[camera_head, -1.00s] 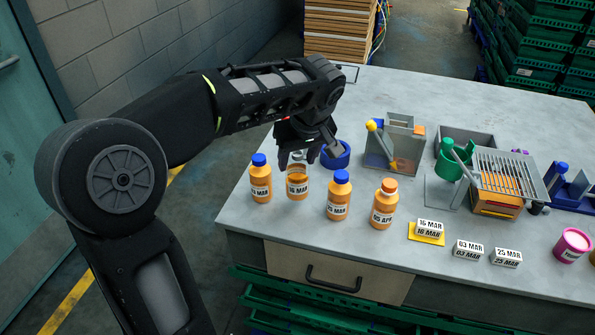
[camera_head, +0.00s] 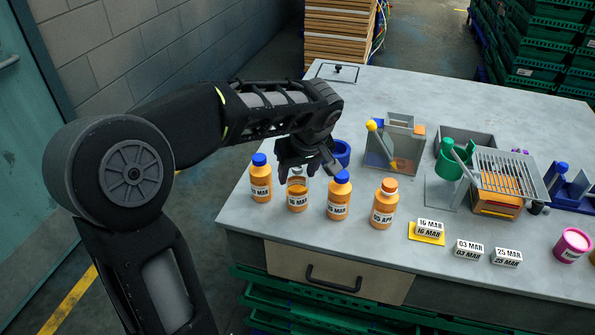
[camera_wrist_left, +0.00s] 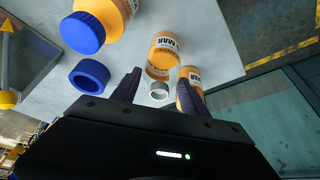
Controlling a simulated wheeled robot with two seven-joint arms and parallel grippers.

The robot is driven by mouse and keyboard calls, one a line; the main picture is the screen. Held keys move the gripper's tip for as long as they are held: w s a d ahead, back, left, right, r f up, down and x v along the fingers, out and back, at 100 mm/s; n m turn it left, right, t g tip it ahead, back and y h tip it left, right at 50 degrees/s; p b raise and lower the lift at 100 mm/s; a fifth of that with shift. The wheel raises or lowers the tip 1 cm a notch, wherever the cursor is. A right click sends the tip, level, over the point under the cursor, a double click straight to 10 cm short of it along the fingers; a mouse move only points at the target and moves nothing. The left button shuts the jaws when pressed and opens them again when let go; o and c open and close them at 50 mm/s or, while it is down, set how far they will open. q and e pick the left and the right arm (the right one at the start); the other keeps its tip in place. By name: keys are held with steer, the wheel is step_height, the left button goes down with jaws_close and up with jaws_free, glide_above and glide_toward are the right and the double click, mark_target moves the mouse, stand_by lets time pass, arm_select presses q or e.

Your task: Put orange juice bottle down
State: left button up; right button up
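Several orange juice bottles stand upright in a row on the table in the head view. The leftmost (camera_head: 261,187) has a blue cap, the second (camera_head: 297,195) a pale top, the third (camera_head: 338,203) a blue cap, and the fourth (camera_head: 383,209) an orange cap. My left gripper (camera_head: 304,169) is at the top of the second bottle, partly covering it. In the left wrist view its fingers (camera_wrist_left: 157,93) are spread apart, with the pale-topped bottle (camera_wrist_left: 162,59) beyond the gap; contact is unclear. My right gripper is not in view.
A blue ring (camera_head: 343,153) lies just behind the bottles and also shows in the left wrist view (camera_wrist_left: 89,76). Date blocks (camera_head: 428,229) stand to the right, with a grey bin (camera_head: 396,143) and a grated box (camera_head: 508,174) farther back.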

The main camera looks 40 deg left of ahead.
arm_select(q)
steer(key=o, duration=0.4)
steer(key=shift+r, duration=0.1)
steer(key=shift+r+p, duration=0.2)
steer(key=shift+p, duration=0.1)
steer(key=b+v, duration=0.1)
steer(key=v, duration=1)
steer(key=shift+s+d+r, duration=0.1)
steer(key=shift+d+r, duration=0.05)
steer(key=shift+r, duration=0.2)
